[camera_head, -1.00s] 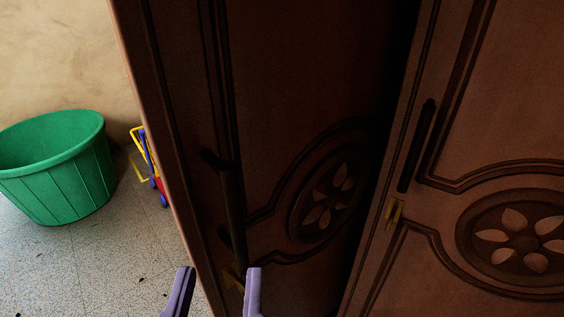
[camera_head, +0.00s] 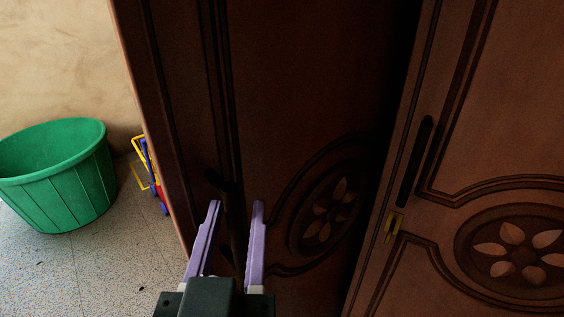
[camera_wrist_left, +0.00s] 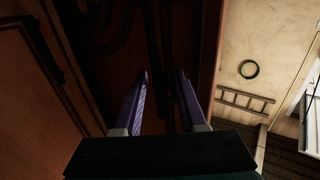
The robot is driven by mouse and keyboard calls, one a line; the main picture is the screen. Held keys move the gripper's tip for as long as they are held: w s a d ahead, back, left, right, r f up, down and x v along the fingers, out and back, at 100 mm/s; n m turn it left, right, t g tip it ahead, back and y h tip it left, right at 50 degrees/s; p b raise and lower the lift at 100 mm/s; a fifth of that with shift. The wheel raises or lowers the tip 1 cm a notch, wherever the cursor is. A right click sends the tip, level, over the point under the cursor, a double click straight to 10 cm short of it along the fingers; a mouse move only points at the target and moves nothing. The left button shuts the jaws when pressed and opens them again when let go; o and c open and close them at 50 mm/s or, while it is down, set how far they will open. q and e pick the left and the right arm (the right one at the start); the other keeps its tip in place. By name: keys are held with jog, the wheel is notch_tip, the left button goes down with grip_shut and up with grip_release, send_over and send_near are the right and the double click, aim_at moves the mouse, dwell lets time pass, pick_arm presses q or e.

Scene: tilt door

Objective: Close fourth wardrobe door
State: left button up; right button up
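The wardrobe door (camera_head: 290,95) on the left in the head view is dark brown with a carved flower medallion, and it stands ajar. A dark vertical handle (camera_head: 219,182) is on it, its lower part hidden behind my gripper. My left gripper (camera_head: 237,204) is open in front of this handle, its purple fingers on either side of it in the picture; I cannot tell whether they touch it. In the left wrist view, the open gripper (camera_wrist_left: 162,74) faces the dark door. My right gripper is not in view.
A neighbouring door (camera_head: 490,130) with its own handle (camera_head: 416,160) and a brass key (camera_head: 393,225) stands to the right, a dark gap between them. A green tub (camera_head: 60,180) and a colourful toy (camera_head: 150,172) are on the floor at left.

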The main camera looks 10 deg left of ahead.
pick_arm(q)
grip_shut()
dwell(1.1)
